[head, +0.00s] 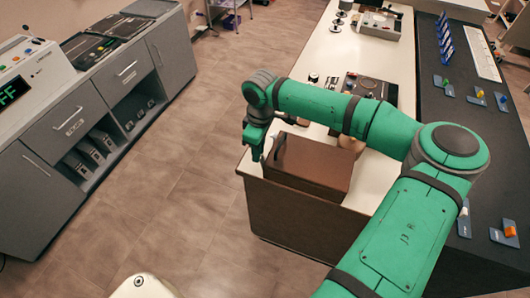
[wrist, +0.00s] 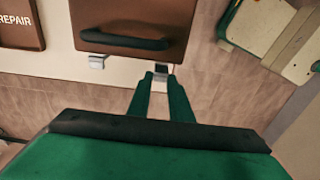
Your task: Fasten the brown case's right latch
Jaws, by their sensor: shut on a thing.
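The brown case (head: 312,168) lies closed on the near end of the white counter, its dark handle facing left. In the wrist view the case (wrist: 120,20) fills the top, with the handle (wrist: 125,39) across its front. A metal left latch (wrist: 97,62) hangs at the case's edge. The right latch (wrist: 161,69) is at my fingertips and partly hidden by them. My gripper (wrist: 157,78) is shut on this latch. In the head view my gripper (head: 258,151) is just left of the case, and the latches cannot be made out.
The white counter (head: 345,45) holds a dark device (head: 370,88) behind the case. A brown "REPAIR" sign (wrist: 20,24) lies left of the case in the wrist view. Grey cabinets (head: 50,150) stand at the left. The floor (head: 190,150) between is clear.

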